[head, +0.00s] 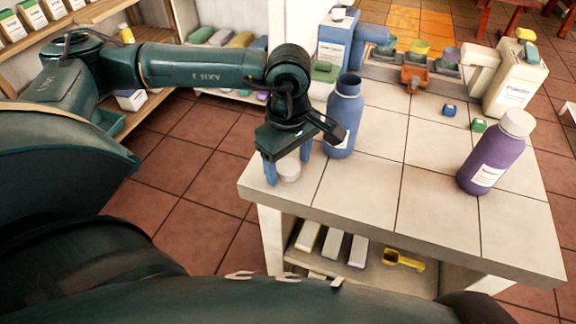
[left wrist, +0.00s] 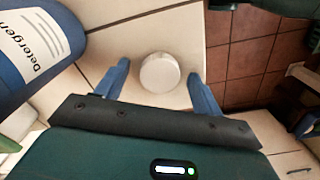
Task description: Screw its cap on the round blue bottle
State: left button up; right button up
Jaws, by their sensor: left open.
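The round blue bottle (head: 344,118) stands upright on the tiled table with its neck open and no cap on it. Its blue side and Detergent label show at the left of the left wrist view (left wrist: 28,45). A round white cap (head: 289,172) lies on the table near its left front corner, left of and in front of the bottle. My left gripper (head: 288,162) is open, pointing down over the cap. In the left wrist view the cap (left wrist: 160,73) sits between the two blue fingers, with a gap on each side. My right gripper is not in view.
A purple bottle (head: 490,160) with a white cap stands at the right. The table's middle front is clear. A yellow scoop (head: 403,261) lies on the shelf below.

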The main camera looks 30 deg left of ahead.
aim_at(289, 167)
pick_arm(q)
jog(key=c, duration=1)
notch_tip(289, 167, up, 10)
jog(key=shift+r+p, duration=0.1)
jog(key=shift+p, duration=0.2)
jog(key=shift+c, duration=0.2)
